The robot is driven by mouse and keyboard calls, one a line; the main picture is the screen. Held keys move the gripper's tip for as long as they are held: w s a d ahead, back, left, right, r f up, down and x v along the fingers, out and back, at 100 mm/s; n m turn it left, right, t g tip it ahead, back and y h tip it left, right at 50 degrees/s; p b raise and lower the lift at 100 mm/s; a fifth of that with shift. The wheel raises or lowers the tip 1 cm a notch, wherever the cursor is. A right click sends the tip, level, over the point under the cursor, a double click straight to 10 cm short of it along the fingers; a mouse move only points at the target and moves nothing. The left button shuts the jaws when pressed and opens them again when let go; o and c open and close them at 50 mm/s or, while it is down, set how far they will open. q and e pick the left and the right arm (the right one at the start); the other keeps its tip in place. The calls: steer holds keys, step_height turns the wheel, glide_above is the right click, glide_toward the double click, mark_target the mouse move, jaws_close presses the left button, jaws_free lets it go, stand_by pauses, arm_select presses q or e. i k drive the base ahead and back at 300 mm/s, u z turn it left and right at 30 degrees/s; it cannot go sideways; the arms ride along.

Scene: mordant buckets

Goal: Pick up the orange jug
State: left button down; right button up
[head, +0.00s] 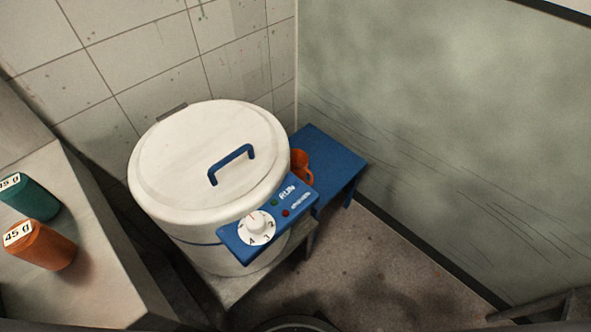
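The orange jug (302,171) stands on a small blue table (336,158) in the corner, right of a large white lidded bucket. Its left part is hidden behind the bucket and the bucket's blue control panel. A rounded orange part, perhaps its handle, shows at its right. Neither of my grippers is in view.
The white bucket (190,160) has a blue lid handle (231,164) and a blue panel with a dial (256,227). At left, a green container (30,198) and an orange "45 g" container (42,248) sit on a pale counter (95,235). Open floor (375,275) lies at lower right.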

mark_target(299, 160)
steer(key=k, duration=1)
steer(key=z, duration=1)
steer(key=i, duration=2.1)
steer(key=u, duration=2.4)
